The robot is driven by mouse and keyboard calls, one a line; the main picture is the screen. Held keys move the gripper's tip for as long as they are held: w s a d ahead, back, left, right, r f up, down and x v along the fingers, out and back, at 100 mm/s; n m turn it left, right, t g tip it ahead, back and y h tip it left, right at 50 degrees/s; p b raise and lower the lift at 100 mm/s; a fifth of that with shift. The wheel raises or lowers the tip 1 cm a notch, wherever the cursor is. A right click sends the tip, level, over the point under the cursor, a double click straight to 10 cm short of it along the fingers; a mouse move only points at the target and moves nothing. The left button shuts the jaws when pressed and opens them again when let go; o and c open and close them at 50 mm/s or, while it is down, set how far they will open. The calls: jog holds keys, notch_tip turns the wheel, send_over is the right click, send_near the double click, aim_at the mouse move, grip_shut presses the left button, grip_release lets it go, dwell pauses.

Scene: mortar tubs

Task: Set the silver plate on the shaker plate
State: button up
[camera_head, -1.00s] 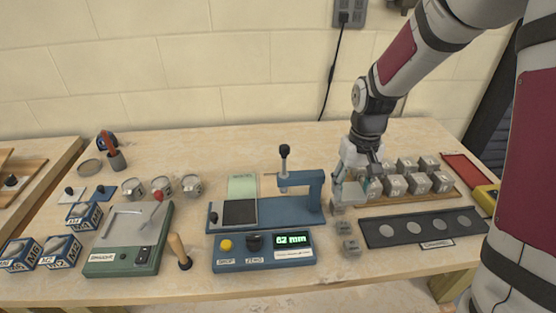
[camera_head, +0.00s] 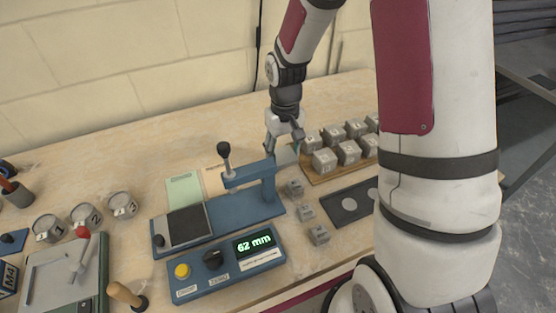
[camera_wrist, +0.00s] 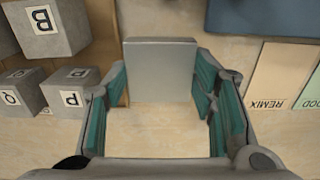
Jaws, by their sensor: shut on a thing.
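My gripper (camera_head: 285,145) is above the bench, behind and just right of the blue stand's arm. It is shut on a plain silver-grey flat-faced piece, which I take as the silver plate (camera_wrist: 160,68); it shows between the green-padded fingers in the wrist view, and in the head view (camera_head: 287,154). It seems held clear of the bench, though its thickness is hard to judge. The green-edged unit with a grey top and red-knobbed lever (camera_head: 45,280), cut off at the lower left, appears to hold the shaker plate.
A blue stand (camera_head: 235,208) with a black-knobbed post and dark square pad reads 62 mm on its control box (camera_head: 225,268). Lettered grey cubes (camera_head: 349,152) sit on a board at right. Several small grey blocks (camera_head: 306,211) lie near a dark holed strip (camera_head: 350,203). Tins (camera_head: 85,215) stand left.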

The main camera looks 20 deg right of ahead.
aim_at(284, 155)
jog(key=shift+f, duration=1.95)
jog(key=o, duration=0.9)
jog(key=shift+f, duration=0.2)
jog(key=o, duration=0.4)
jog(key=shift+r, duration=0.15)
